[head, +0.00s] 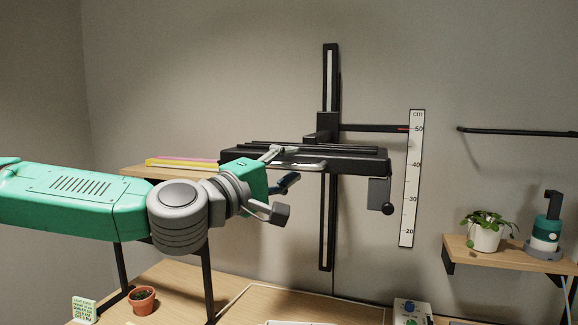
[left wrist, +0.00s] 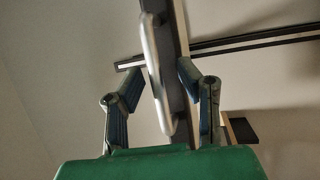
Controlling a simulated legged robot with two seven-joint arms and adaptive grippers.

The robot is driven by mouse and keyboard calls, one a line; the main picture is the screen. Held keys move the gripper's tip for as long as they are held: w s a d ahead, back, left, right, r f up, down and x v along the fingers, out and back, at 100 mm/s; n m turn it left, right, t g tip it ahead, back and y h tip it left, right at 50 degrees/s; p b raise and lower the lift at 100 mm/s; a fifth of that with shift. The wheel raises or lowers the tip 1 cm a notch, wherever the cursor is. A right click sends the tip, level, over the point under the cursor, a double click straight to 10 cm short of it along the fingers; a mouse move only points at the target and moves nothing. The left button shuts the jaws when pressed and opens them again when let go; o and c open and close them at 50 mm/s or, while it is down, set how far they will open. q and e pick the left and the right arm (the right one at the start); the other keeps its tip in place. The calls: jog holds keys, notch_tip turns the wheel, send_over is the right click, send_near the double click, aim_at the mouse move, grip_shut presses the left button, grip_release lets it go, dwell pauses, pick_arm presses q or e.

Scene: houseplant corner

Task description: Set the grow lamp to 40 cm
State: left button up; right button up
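The black grow lamp (head: 345,153) hangs level on a vertical wall rail (head: 328,225). Its arm's red pointer tip (head: 402,129) is at about the 50 mark of the white cm scale (head: 411,185). A silver bar handle (head: 312,166) runs along the lamp's front edge. A dark round knob (head: 388,209) sits below the lamp's right end. My left gripper (head: 285,197) is open in front of the lamp's left half. In the left wrist view the handle (left wrist: 155,60) lies between its spread fingers, with gaps visible on both sides. My right gripper is out of view.
A wooden shelf (head: 135,172) with coloured flat items is behind my left arm. A right shelf (head: 470,250) holds a potted plant (head: 485,234) and a green-white bottle-like item (head: 546,232). A small terracotta pot (head: 142,300) stands on the table below. The wall between lamp and table is mostly clear.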

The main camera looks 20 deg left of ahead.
pick_arm(q)
jog(key=shift+a, duration=0.2)
grip_shut()
jog(key=shift+f, duration=0.1)
notch_tip(320, 180, down, 10)
jog(key=b, duration=0.9)
jog(key=shift+d, duration=0.15)
grip_release()
jog(key=shift+d, duration=0.15)
